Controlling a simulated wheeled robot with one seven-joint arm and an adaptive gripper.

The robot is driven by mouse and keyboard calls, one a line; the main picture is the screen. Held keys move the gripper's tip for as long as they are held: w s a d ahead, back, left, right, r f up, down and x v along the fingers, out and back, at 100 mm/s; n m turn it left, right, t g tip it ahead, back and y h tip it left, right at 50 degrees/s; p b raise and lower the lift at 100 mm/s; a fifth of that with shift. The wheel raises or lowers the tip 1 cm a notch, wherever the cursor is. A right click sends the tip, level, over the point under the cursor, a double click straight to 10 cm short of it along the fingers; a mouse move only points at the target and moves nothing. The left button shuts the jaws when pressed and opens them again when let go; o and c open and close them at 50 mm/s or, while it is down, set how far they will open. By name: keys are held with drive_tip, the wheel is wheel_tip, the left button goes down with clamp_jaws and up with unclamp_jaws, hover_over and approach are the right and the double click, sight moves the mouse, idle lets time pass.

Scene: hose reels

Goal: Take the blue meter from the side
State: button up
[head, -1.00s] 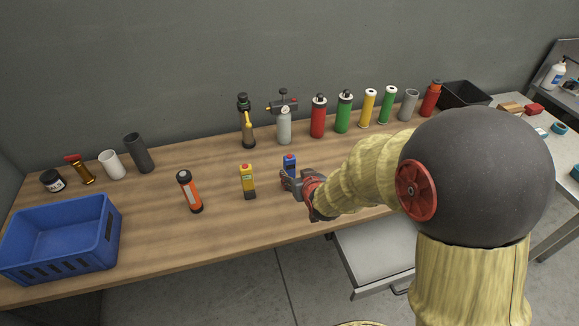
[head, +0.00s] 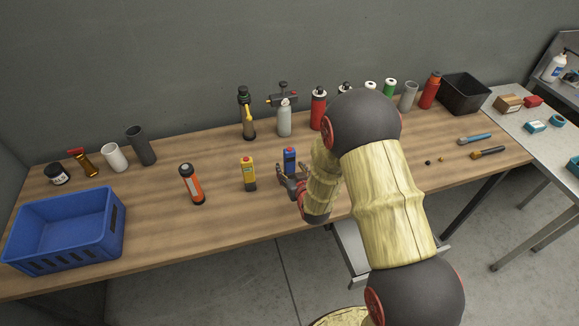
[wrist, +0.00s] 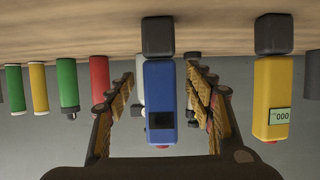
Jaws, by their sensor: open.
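The blue meter (head: 290,158) stands upright on the wooden table, a slim blue body with a dark base. In the wrist view the blue meter (wrist: 160,100) appears upside down, its dark screen facing me, between the two fingers. My gripper (head: 290,184) is open in front of the meter, low over the table. In the wrist view my gripper (wrist: 159,95) has one finger on each side of the meter, with a visible gap on both sides. The fingers seem not to touch it. My gripper hides the meter's lower part in the head view.
A yellow meter (head: 248,173) stands close to the left of the blue one, and an orange flashlight (head: 191,184) farther left. Behind are a grey spray canister (head: 284,119) and a red bottle (head: 318,110). A blue crate (head: 65,238) sits at the far left.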

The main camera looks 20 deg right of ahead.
drive_tip(key=shift+x, duration=1.1)
drive_tip(key=c, duration=0.3)
drive_tip(key=c, duration=1)
